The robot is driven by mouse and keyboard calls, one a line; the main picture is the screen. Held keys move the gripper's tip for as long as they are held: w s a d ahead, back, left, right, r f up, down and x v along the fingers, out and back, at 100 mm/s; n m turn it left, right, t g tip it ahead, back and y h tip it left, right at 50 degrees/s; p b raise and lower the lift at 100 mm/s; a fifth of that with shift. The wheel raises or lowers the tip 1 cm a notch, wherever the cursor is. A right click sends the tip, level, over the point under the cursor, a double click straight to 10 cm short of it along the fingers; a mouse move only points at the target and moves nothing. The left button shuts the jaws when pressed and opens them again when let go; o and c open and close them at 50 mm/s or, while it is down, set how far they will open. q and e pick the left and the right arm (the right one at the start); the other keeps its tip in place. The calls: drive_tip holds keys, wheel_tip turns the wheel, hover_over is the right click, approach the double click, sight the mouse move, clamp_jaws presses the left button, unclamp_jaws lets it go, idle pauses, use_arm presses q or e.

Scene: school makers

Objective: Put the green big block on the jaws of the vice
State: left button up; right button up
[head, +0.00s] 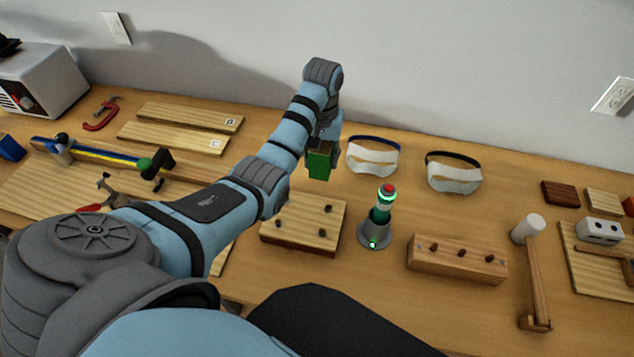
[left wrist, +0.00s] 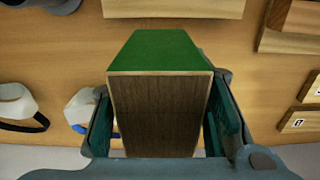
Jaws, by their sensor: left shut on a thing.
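The green big block (head: 319,164) is held in the air above the table, in front of my left gripper (head: 325,140). In the left wrist view the block (left wrist: 160,52) has a green face and a dark wood-brown side, and sits between the two fingers of the left gripper (left wrist: 163,120), which is shut on it. My right gripper is not in view.
A wooden block with pegs (head: 303,222) lies below the held block. A green lamp with a red top (head: 383,210) stands to its right, near two pairs of goggles (head: 373,158). A pegged wooden bar (head: 457,262) and a mallet (head: 533,265) lie further right.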

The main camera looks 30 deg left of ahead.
sight(322, 170)
use_arm(q)
drive_tip(key=f, duration=0.5)
drive_tip(key=shift+w+f, duration=0.25)
drive_tip(key=shift+f, duration=0.1)
drive_tip(key=f, duration=0.1)
drive_tip(key=f+b, duration=0.1)
drive_tip(key=f, duration=0.3)
drive_tip(key=shift+s+d+b, duration=0.1)
drive_tip(key=shift+s+b, duration=0.25)
drive_tip(key=shift+w, duration=0.15)
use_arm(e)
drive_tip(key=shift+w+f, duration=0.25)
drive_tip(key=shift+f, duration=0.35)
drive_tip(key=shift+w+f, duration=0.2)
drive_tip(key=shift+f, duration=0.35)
use_arm(q)
drive_tip(key=shift+f, duration=0.15)
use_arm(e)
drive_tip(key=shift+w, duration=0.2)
use_arm(q)
drive_tip(key=o, duration=1.3)
drive_tip(key=shift+c, duration=0.2)
